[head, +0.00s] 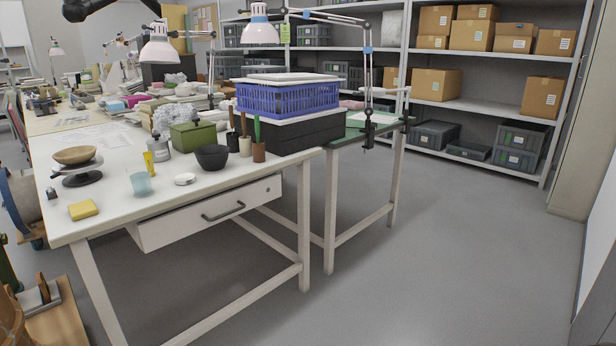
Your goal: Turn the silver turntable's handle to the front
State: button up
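A small turntable (83,179) stands at the left end of the white worktable in the head view. Its base looks dark and its top plate greyish. A shallow tan bowl (75,155) sits on it and covers much of the plate. I cannot make out a handle on it, nor tell for sure that this is the silver one. My gripper is not in view; a dark shape at the top left edge may be part of my arm.
The white table (115,217) also carries a yellow sponge (83,209), a bluish cup (140,184), a black bowl (211,157), a green box (193,136) and a blue crate (288,98). A drawer (210,215) is below. Floor at right is clear.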

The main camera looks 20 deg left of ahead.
aim_at(58, 169)
jog(key=u, duration=1)
jog(key=i, duration=0.95)
jog(key=u, duration=1)
jog(key=i, duration=1.05)
jog(key=u, duration=0.15)
